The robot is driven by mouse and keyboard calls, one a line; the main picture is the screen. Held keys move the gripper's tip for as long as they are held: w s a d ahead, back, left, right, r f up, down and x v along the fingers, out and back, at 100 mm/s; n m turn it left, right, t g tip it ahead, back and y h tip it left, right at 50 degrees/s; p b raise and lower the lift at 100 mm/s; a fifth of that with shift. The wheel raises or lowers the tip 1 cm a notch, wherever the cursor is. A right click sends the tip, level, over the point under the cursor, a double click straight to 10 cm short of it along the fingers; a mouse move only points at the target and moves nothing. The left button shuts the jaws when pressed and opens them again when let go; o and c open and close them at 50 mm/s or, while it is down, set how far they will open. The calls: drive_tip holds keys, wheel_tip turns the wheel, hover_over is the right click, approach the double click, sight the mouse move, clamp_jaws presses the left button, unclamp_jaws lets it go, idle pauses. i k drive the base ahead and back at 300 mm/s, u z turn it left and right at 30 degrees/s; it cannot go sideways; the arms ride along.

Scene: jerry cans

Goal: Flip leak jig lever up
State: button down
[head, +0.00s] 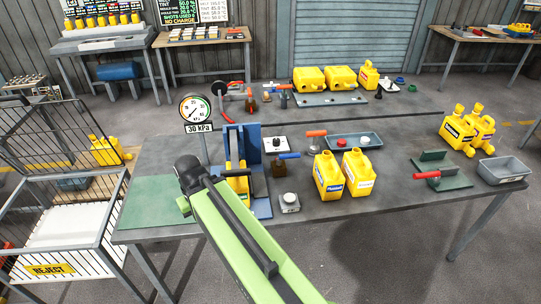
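The blue leak jig (260,206) stands on the table's left half, beside a round pressure gauge (195,109) with a "30 kPa" plate. A yellow can (243,184) is inside it, partly hidden by my arm. A short red-orange bar (236,173) crosses the jig front; a blue-handled lever (288,155) lies roughly level at its right side. I cannot tell which one is the jig's lever. My green arm reaches from the bottom to the jig's left front. My gripper (184,206) is mostly hidden behind the black wrist, over the green mat; its fingers do not show clearly.
Two yellow cans (343,175) stand right of the jig, near a grey button box (289,203). A green fixture with a red handle (428,175) and a grey bin (503,170) are further right. A wire reject cage (62,215) stands left of the table.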

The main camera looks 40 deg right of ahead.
sight(234, 158)
drive_tip(key=z, duration=0.7)
drive_tip(key=k, duration=1.1)
drive_tip(key=u, duration=2.1)
drive_tip(key=i, duration=1.55)
drive_tip(key=z, duration=1.1)
